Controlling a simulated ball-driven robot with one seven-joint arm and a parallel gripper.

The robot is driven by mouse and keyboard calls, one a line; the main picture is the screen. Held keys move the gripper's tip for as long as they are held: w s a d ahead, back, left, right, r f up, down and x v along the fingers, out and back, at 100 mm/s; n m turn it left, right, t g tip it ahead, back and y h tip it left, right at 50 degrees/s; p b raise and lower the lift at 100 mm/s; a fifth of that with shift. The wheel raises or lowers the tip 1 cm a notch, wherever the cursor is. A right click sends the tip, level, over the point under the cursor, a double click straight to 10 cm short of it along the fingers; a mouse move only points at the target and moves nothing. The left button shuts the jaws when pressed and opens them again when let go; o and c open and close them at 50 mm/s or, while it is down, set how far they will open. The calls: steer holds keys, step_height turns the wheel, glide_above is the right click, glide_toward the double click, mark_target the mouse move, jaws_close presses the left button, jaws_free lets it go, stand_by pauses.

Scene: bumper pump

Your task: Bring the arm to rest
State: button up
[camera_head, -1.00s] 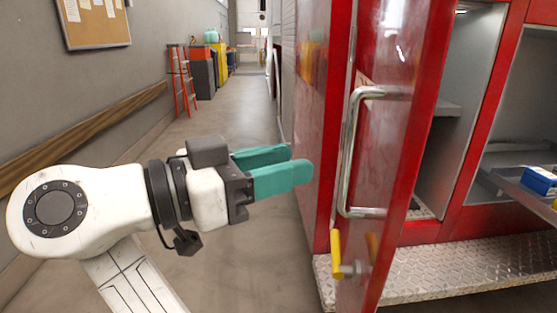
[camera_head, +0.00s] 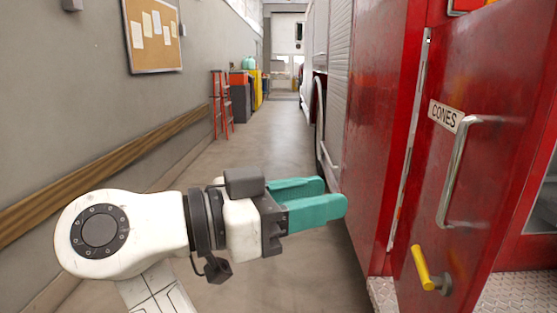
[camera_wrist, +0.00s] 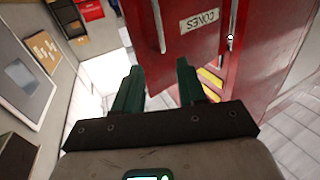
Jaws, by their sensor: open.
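My gripper (camera_head: 330,200) is held out sideways in the head view, its teal fingers pointing right toward the red truck side. The fingers are apart and hold nothing. In the wrist view, the two teal fingers (camera_wrist: 158,88) stand open with a gap between them. A red door (camera_head: 470,140) labelled CONES, with a long silver handle (camera_head: 458,175) and a yellow latch lever (camera_head: 422,268), is to the right of the fingertips. In the head view the fingertips show apart from the handle and lever. My white arm is bent at the lower left.
The red truck (camera_head: 375,130) lines the right side, with a diamond-plate step (camera_head: 500,287) below. A grey wall with a wooden rail (camera_head: 100,168) and corkboard (camera_head: 152,32) runs along the left. A red ladder (camera_head: 221,103) and cabinets stand farther back. The aisle floor (camera_head: 275,135) between is clear.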

steer(key=w+d+f+n+y+p, duration=0.3)
steer(key=d+f+n+y, duration=0.15)
steer(key=d+f, duration=0.65)
steer(key=s+d+f+n+g+y+p, duration=0.1)
steer(key=s+d+f+n+y, duration=0.2)
steer(key=f, duration=0.6)
steer(key=s+d+f+n+g+y+p, duration=0.1)
steer(key=s+d+f+n+p, duration=0.15)
steer(key=d+f, duration=0.5)
steer(key=s+f+n+g+y+p, duration=0.1)
steer(key=s+f+y, duration=0.3)
steer(key=s, duration=0.8)
steer(key=s+d+f+n+g+y+p, duration=0.1)
steer(key=s+f+y, duration=0.3)
steer(key=s+f, duration=0.4)
steer(key=s+n+g+p, duration=0.1)
steer(key=s, duration=0.3)
steer(key=shift+d+f+p, duration=0.25)
steer(key=shift+f+p, duration=0.1)
steer(key=shift+p, duration=0.05)
